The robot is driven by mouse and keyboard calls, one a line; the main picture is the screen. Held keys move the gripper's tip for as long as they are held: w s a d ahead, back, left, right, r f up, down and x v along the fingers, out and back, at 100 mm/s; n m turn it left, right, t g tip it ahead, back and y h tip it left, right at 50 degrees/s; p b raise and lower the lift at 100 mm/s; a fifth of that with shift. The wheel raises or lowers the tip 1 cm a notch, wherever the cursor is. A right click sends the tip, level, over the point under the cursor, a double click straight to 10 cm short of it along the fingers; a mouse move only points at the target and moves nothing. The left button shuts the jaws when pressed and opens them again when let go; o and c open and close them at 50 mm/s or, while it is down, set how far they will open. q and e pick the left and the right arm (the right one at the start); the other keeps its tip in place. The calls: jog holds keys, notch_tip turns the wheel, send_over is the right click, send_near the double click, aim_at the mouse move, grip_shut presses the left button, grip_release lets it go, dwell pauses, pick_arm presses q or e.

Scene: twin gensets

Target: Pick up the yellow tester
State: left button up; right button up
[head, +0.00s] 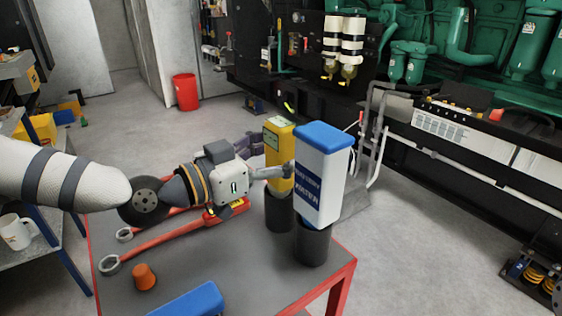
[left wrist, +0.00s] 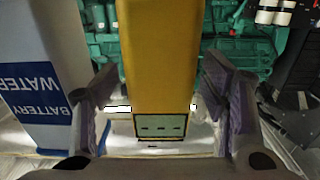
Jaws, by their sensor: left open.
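The yellow tester (head: 278,150) stands upright in a dark cylindrical holder (head: 279,212) on the grey table with red edges. The blue-capped white battery water container (head: 320,180) stands just to its right and hides part of it. My left gripper (head: 272,172) reaches in from the left at the tester's height. In the left wrist view, the tester (left wrist: 158,60) is between the two open fingers (left wrist: 158,92), its small display panel facing the camera. The fingers appear apart from its sides. My right gripper is not in view.
The container stands in its own dark holder (head: 312,246), close to the gripper. A red ring-ended tool (head: 155,240) lies under my left arm. An orange cup (head: 144,278) and a blue object (head: 190,300) are at the table's front. A green engine (head: 410,55) stands behind.

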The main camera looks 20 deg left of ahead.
pick_arm(q)
jog(key=shift+r, duration=0.1)
jog(key=c, duration=1.4)
notch_tip(320, 180, up, 12)
jog(key=p, duration=0.3)
jog(key=shift+s+r, duration=0.1)
jog(key=shift+r, duration=0.15)
jog(key=shift+f, duration=0.2)
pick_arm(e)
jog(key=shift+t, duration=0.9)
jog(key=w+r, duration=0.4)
pick_arm(q)
jog(key=shift+a, duration=0.1)
